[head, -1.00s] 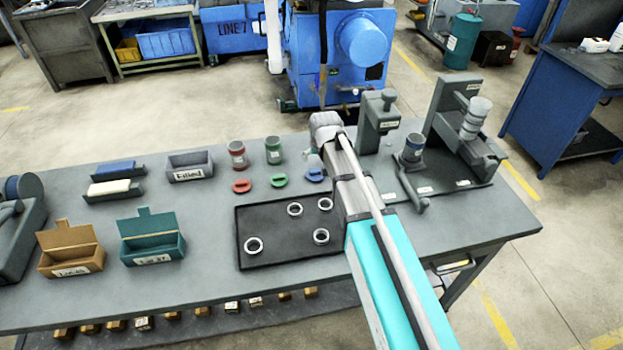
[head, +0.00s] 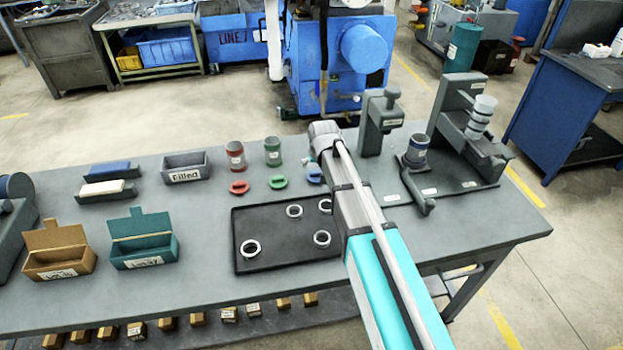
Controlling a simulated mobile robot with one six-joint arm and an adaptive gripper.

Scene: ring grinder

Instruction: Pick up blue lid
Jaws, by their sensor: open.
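The blue lid (head: 314,177) lies on the grey workbench (head: 420,232), at the right end of a row with the green lid (head: 278,182) and the red lid (head: 239,187). My arm comes in from the lower right and covers part of the blue lid's right side.
Red (head: 235,156) and green (head: 272,152) containers stand behind their lids. A black tray (head: 270,262) with several white rings lies in front. A grey press (head: 380,125) and a machine fixture (head: 468,150) stand to the right. The "Filled" bin (head: 185,175) is to the left.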

